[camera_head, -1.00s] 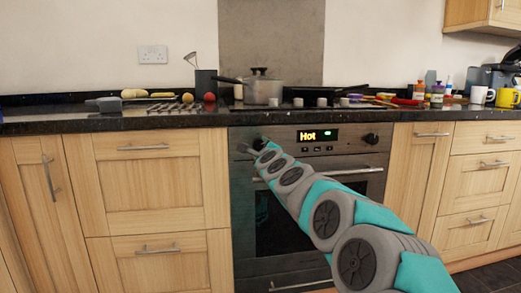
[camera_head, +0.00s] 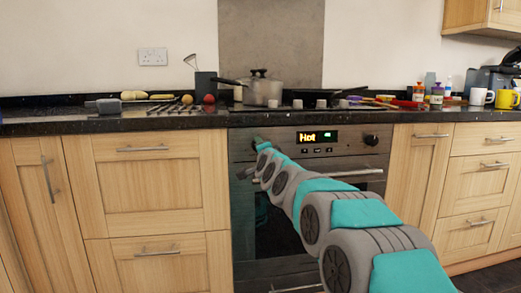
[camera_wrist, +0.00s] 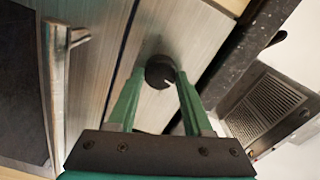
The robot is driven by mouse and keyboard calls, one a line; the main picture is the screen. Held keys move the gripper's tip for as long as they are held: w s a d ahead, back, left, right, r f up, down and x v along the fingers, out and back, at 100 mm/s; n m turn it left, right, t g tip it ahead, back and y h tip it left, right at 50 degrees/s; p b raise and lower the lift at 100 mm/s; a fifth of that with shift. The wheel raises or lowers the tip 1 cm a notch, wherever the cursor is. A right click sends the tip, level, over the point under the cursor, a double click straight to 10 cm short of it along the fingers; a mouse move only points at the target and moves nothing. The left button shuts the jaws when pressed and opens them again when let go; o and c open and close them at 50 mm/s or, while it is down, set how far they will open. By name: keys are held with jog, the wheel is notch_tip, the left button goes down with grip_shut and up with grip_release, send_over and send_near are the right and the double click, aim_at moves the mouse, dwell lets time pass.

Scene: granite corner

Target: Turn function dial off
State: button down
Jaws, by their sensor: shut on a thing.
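In the wrist view the black round oven dial (camera_wrist: 160,72) sits on the brushed steel control panel, with a white mark on its lower right face. My gripper (camera_wrist: 160,76) has its two green fingers on either side of this dial, shut on it. In the head view my gripper (camera_head: 257,143) is at the left end of the oven panel and hides the left dial. The display (camera_head: 317,136) glows with the word "Hot". A second black dial (camera_head: 371,140) is at the right end of the panel.
The oven door handle (camera_head: 345,173) runs below the panel; the wrist view shows it close on the left (camera_wrist: 57,80). The dark worktop edge (camera_head: 120,123) overhangs above, with a pot (camera_head: 262,91) on the hob. The floor shows at lower right.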

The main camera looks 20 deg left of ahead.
jog(key=shift+n, duration=1.1)
jog(key=shift+f, duration=0.1)
jog(key=shift+a, duration=0.1)
jog(key=shift+c, duration=1.6)
grip_release()
jog(key=shift+s, duration=0.15)
jog(key=v, duration=0.7)
jog(key=shift+s+d+b, duration=0.25)
jog(key=shift+s+b, duration=0.05)
jog(key=shift+b, duration=0.05)
